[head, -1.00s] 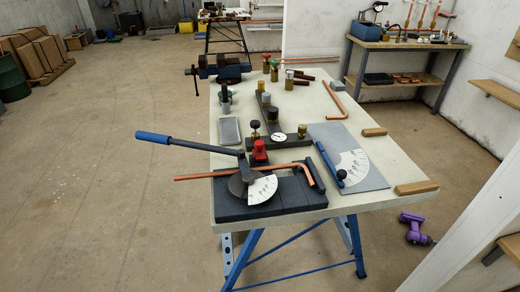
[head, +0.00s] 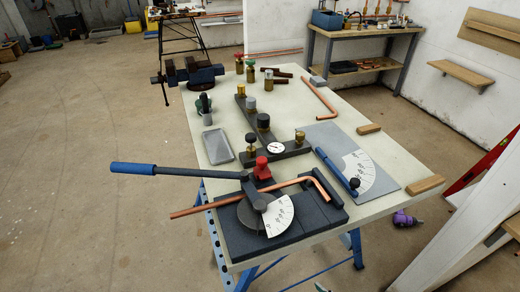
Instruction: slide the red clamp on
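The red clamp (head: 262,169) stands on the dark pipe bender (head: 308,212), behind the bender's round former and close to the copper pipe (head: 205,209). I cannot tell whether it touches the pipe. The pipe lies across the bender, sticks out past its left side and has a bent end at the right. The bender's blue-handled lever (head: 133,169) points left over the table edge. A white angle scale (head: 277,217) sits on the former. Neither of my grippers is in view.
The bender stands at the near end of the pale workbench (head: 226,190). A grey tray (head: 217,146), a dark gauge manifold (head: 297,151) and a grey protractor board (head: 345,150) lie behind it. A vise (head: 188,72) is at the far left. Floor at left is open.

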